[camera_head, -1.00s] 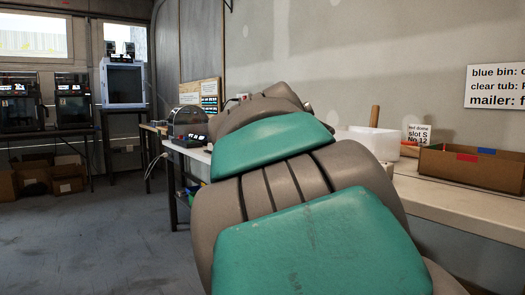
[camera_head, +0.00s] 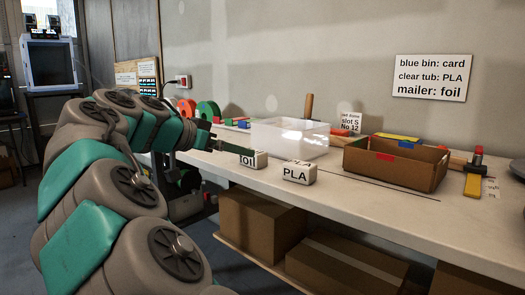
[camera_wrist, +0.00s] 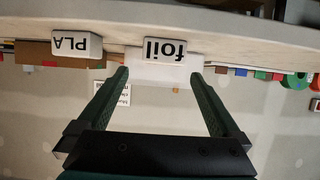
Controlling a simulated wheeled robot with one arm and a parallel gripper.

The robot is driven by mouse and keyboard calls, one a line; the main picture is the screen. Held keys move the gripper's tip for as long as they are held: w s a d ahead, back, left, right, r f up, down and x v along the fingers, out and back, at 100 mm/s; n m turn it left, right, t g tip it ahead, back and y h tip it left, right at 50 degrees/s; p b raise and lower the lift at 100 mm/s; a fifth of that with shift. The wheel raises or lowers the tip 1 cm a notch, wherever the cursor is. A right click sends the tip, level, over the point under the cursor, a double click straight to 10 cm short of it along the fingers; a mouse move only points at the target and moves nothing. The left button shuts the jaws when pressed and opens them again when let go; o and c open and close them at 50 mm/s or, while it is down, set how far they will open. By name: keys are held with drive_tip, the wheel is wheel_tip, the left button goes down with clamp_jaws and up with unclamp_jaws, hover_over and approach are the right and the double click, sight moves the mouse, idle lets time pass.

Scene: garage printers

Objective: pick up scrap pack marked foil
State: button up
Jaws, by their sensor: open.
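The scrap pack marked foil is a small white block (camera_head: 253,159) near the front edge of the workbench. In the wrist view, which is upside down, the foil pack (camera_wrist: 166,50) sits just beyond and between my fingertips. My gripper (camera_wrist: 160,76) is open and empty, its two green fingers apart. In the head view my gripper (camera_head: 230,147) reaches in from the left, close to the foil pack; contact cannot be told. A similar white block marked PLA (camera_head: 299,172) stands to the right of the foil pack, also in the wrist view (camera_wrist: 77,45).
The workbench (camera_head: 350,195) also holds a clear tub (camera_head: 290,138) behind the packs and an open cardboard box (camera_head: 395,165) at right. A hammer (camera_head: 477,160) lies farther right. Colored spools (camera_head: 207,110) stand at the back left. A wall sign (camera_head: 430,78) reads "mailer: foil".

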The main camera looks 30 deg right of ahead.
drive_tip(key=shift+w+r+p+x, duration=0.1)
drive_tip(key=shift+r+x, duration=0.05)
drive_tip(key=shift+x, duration=1.1)
drive_tip(key=shift+w+r+p+x, duration=0.1)
drive_tip(key=shift+p+x, duration=0.05)
drive_tip(key=shift+x, duration=1.15)
drive_tip(key=shift+w+r+p+x, duration=0.1)
drive_tip(key=shift+r+x, duration=0.05)
drive_tip(key=shift+x, duration=1.1)
drive_tip(key=c, duration=1.1)
drive_tip(key=shift+o, duration=0.2)
drive_tip(key=shift+r, duration=0.1)
